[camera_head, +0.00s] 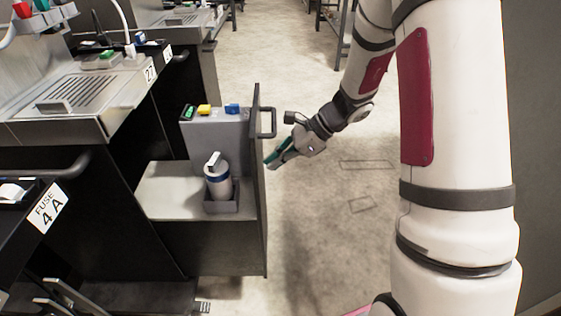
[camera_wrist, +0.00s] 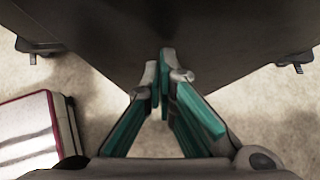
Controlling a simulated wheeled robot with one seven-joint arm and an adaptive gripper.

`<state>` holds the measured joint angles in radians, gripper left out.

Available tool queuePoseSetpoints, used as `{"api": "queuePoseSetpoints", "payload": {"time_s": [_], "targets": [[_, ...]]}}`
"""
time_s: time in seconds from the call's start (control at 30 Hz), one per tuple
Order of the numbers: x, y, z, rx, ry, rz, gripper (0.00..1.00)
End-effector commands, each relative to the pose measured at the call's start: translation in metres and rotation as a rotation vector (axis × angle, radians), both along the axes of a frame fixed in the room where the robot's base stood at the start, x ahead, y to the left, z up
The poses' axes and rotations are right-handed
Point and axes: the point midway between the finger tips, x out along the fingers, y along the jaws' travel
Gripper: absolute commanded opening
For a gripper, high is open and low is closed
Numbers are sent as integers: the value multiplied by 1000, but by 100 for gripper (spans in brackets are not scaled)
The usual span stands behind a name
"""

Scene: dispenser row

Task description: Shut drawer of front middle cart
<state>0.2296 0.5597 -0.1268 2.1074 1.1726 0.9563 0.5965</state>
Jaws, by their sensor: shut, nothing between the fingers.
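The drawer (camera_head: 205,246) of the cart stands pulled out to the right in the head view. Its tall dark front panel (camera_head: 259,210) has a bar handle (camera_head: 268,122) near the top. Inside it are a grey bin (camera_head: 213,142) and a white cylinder with a blue band (camera_head: 218,183) in a small holder. My gripper (camera_head: 269,162) has its teal fingers shut and empty, just outside the front panel, below the handle. I cannot tell whether the tips touch it. In the wrist view the shut fingertips (camera_wrist: 163,82) point at a dark surface (camera_wrist: 150,40).
More dark carts with metal dispenser tops (camera_head: 75,95) line the left. A cart labelled FUSE 4A (camera_head: 46,208) is nearest. Open pale floor (camera_head: 320,230) lies right of the drawer. Dark metal legs (camera_head: 344,40) stand at the far end.

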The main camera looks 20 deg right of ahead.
Motion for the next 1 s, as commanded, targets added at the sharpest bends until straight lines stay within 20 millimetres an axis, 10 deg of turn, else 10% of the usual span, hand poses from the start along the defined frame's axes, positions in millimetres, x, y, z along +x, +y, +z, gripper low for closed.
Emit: {"api": "queuePoseSetpoints", "payload": {"time_s": [0.47, 1.0], "targets": [[4, 12, 0, 0, -1, 2, 0], [32, 101, 1, 1, -1, 6, 0]]}}
